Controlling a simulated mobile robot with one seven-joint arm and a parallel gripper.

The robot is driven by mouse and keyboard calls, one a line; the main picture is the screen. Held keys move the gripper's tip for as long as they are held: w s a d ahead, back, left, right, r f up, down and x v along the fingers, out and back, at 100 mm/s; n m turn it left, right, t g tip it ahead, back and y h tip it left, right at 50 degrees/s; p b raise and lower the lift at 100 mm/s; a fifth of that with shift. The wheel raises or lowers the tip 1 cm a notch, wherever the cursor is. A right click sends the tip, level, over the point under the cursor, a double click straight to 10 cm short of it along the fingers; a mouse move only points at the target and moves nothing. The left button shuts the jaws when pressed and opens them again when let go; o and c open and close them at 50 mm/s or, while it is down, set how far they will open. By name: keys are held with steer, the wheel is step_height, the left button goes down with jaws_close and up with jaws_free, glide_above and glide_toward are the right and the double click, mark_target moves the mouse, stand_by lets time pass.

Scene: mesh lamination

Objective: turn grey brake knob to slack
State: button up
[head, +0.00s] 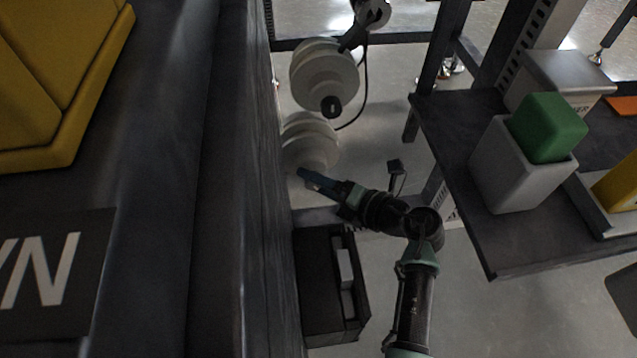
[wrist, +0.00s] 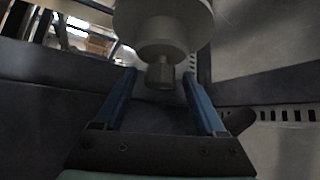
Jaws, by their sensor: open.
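The grey brake knob (wrist: 160,74) is a small stub below a wider round boss on a pale roll end (wrist: 165,20) in the wrist view. My gripper (wrist: 159,82) is open, its two blue fingers one on each side of the knob. A gap shows between each finger and the knob. In the head view my gripper (head: 304,173) is at the lower edge of the lower pale roll (head: 312,138). The knob is not clearly seen there.
Another pale roll (head: 322,72) with a dark end stands above. A dark machine wall (head: 225,200) runs close on the left. A black box (head: 318,290) lies below my gripper. At right, a dark table (head: 455,150) holds a grey bin (head: 510,175) with a green block (head: 548,128).

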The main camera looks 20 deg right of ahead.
jaws_close()
steer(key=shift+r+p, duration=0.2)
steer(key=shift+p, duration=0.4)
steer(key=n+g+h+p, duration=0.1)
steer(key=h+p, duration=0.1)
steer(key=p, duration=0.5)
steer(key=n+g+h+p, duration=0.1)
steer(key=n+h+p, duration=0.1)
steer(key=p, duration=0.6)
steer(key=n+g+h+p, duration=0.1)
steer(key=h+p, duration=0.2)
steer(key=p, duration=0.4)
steer(key=shift+a+r+n+p, duration=0.25)
steer(key=shift+a+n+p, duration=0.15)
steer(key=shift+g, duration=0.3)
steer(key=shift+f+h+p, duration=0.2)
steer(key=shift+h+p, duration=0.2)
steer(key=shift+p, duration=0.35)
